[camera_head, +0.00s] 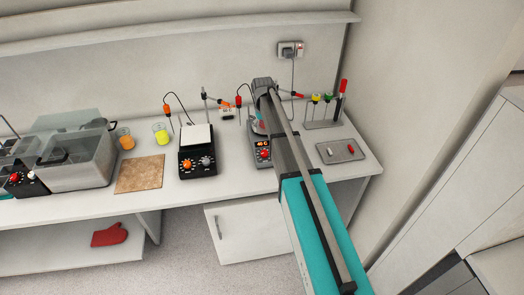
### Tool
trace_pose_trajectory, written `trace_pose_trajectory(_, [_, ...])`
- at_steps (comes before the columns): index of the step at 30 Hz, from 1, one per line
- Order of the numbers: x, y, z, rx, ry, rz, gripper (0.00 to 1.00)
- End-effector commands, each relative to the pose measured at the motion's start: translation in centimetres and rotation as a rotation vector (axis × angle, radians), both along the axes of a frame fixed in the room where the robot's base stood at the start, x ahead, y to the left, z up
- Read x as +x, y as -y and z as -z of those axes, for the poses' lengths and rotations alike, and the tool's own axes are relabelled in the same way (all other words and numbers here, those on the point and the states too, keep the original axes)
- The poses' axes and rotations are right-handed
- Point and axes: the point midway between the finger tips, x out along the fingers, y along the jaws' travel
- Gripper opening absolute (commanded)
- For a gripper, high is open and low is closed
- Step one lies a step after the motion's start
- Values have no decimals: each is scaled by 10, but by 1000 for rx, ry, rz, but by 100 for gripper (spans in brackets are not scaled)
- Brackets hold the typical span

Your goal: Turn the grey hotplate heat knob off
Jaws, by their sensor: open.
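The grey hotplate (257,141) stands on the bench, partly covered by my arm. Its front panel has a small lit orange display (262,143) and a red knob (264,154) below it. Which way the knob points is too small to tell. My arm reaches over the hotplate's right side from the lower right. My gripper (261,108) is at the arm's far end, above and behind the front panel and apart from the knob. It is open, but its fingers are mostly hidden by the arm and too small to make out.
A black hotplate (197,160) with an orange and a grey knob stands to the left. Further left are a brown board (140,174), yellow (161,133) and orange (125,139) beakers and a clear-lidded bath (75,150). A grey tray (341,151) and probe rack (323,123) are right.

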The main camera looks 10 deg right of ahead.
Motion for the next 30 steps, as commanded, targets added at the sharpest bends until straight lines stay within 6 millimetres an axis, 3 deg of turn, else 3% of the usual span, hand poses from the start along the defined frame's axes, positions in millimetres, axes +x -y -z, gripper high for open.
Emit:
trace_pose_trajectory(14, [0,1,9,0,0,2,82])
trace_pose_trajectory(30, [0,3,48,0,0,3,82])
